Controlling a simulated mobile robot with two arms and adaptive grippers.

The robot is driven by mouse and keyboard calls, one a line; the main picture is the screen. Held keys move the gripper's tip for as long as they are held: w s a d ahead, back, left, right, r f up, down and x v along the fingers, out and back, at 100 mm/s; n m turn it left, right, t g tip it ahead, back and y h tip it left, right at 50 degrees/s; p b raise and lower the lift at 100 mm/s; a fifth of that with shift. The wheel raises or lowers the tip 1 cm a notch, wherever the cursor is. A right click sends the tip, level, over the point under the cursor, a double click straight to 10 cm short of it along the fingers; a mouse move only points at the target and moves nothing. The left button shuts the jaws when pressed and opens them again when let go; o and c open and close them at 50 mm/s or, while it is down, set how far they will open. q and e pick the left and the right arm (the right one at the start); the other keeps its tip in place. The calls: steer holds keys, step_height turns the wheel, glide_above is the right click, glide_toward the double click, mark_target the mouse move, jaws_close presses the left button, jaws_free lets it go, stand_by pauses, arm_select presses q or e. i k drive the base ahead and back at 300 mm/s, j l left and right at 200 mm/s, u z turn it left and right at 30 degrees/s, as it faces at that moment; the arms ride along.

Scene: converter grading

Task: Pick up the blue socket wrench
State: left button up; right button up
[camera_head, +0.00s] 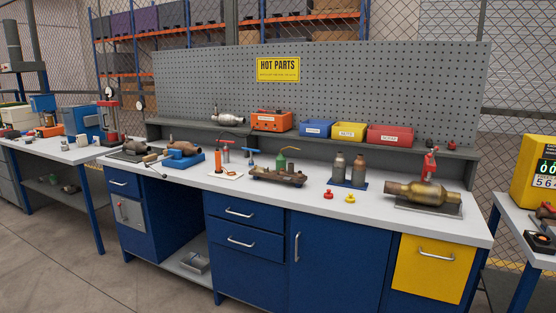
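A small tool with a blue T-shaped handle (251,157) stands upright near the middle of the workbench top; it looks like the blue socket wrench, though it is small in the picture. A similar tool with a red T-shaped handle (227,148) stands just left of it. Neither of my grippers is in view.
The workbench (390,228) has free white top along its front edge. Side tables flank the bench.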

mark_target(251, 162)
steer(key=i+z, duration=0.15)
steer(key=i, duration=0.45)
steer(key=i+j+z, duration=0.15)
steer(key=i, duration=0.5)
steer(key=i+j+z, duration=0.15)
steer(key=i, duration=0.45)
steer(key=i+l, duration=0.25)
